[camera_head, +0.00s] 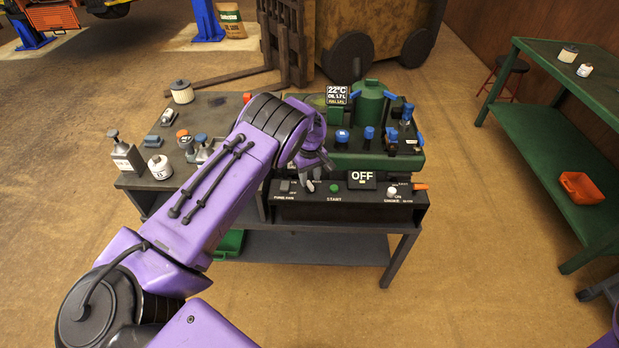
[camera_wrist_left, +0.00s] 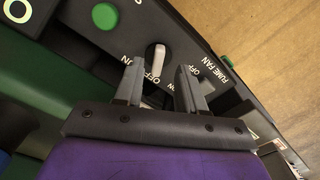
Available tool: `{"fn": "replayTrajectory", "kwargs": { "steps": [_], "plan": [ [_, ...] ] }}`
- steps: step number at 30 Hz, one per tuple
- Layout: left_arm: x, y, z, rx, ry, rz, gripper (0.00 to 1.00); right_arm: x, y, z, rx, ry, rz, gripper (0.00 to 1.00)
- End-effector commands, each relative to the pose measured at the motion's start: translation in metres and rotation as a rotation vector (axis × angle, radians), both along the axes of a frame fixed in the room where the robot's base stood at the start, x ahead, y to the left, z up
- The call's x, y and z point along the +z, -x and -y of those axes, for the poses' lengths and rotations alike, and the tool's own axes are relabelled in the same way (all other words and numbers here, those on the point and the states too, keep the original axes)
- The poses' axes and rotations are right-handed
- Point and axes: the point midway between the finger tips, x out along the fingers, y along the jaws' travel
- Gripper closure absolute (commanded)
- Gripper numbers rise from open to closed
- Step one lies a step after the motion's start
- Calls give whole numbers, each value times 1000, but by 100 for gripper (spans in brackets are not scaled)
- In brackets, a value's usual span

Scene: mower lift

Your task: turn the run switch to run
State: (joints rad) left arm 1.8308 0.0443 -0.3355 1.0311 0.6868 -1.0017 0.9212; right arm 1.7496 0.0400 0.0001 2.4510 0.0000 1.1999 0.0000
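The run switch is a pale lever knob on the black control panel (camera_head: 362,207), left of the green start button (camera_head: 334,189). In the left wrist view the run switch (camera_wrist_left: 156,55) stands between the green start button (camera_wrist_left: 105,16) and the fume fan switch (camera_wrist_left: 207,85), with small white lettering beside it. My left gripper (camera_head: 312,178) hangs over the panel's left half and partly hides the switch in the head view. In the left wrist view the left gripper's fingers (camera_wrist_left: 158,80) are apart and empty, with the knob just beyond the gap between them. My right gripper is out of view.
The OFF display (camera_head: 362,179) and choke knob (camera_head: 392,190) are right of the start button. A green machine (camera_head: 370,145) with blue caps stands behind the panel. Cans and bottles stand on the bench's left part. A green shelf bench (camera_head: 550,110) is at far right.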

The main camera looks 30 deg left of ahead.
Motion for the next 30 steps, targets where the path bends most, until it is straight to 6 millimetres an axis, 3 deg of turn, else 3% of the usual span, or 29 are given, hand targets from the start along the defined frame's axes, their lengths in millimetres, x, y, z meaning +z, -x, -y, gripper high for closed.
{"fn": "replayTrajectory", "kwargs": {
  "steps": [6, 13, 14, 17, 18, 30],
  "plan": [
    [-23, 1, -2, 2, 0, 0, 61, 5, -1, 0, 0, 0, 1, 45],
    [-25, 1, -2, 4, 0, 0, 61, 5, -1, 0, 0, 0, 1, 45],
    [-25, 1, -2, 4, 0, 0, 64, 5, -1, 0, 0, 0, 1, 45],
    [-25, 1, -2, 4, 0, 0, 96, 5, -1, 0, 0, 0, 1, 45],
    [-25, 1, -2, 4, 0, 0, 100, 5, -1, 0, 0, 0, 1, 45],
    [-26, 1, -3, -43, -1, 1, 100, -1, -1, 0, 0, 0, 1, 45]
  ]
}}
